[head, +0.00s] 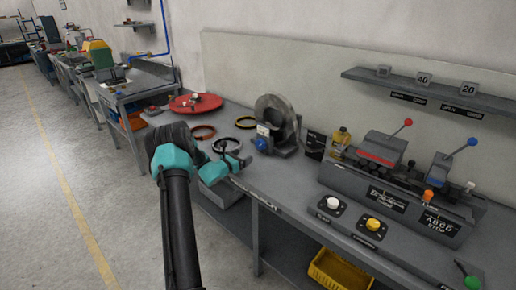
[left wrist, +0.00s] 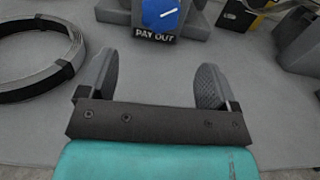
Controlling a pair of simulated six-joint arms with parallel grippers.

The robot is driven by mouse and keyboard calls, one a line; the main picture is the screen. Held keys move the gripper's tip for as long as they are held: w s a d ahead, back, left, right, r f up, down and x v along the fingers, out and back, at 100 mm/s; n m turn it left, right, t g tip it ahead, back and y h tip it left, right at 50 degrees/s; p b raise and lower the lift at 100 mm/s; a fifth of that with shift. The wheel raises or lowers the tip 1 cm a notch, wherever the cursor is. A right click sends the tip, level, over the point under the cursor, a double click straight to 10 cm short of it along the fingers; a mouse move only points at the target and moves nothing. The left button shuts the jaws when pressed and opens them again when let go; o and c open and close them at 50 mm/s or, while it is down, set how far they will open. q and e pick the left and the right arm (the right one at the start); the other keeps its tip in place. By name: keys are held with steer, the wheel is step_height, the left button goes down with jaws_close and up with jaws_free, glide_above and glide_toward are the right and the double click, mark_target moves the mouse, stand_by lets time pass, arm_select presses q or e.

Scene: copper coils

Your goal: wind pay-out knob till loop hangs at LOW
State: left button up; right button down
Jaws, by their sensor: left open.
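The blue pay-out knob (head: 262,144) is on the front of the grey coil stand (head: 290,148), which holds an upright dark coil (head: 275,112). In the left wrist view the knob (left wrist: 160,14) is cut by the top edge. It has a white pointer line, and a PAY OUT label (left wrist: 154,36) sits below it. My left gripper (head: 238,154) is open and empty, low over the bench in front of the knob and apart from it. In the left wrist view its fingers (left wrist: 154,82) are spread below the label. I cannot make out the hanging loop or a LOW mark.
A red disc (head: 196,103) lies farther back. A grey machine with levers (head: 395,185) stands to the right. Bare bench (head: 285,185) lies in front of the stand.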

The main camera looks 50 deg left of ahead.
mark_target(259, 146)
arm_select(q)
steer(key=w, duration=0.7)
steer(key=w+a, duration=0.1)
steer(key=w, duration=0.3)
steer(key=shift+w, duration=0.1)
steer(key=c, duration=0.9)
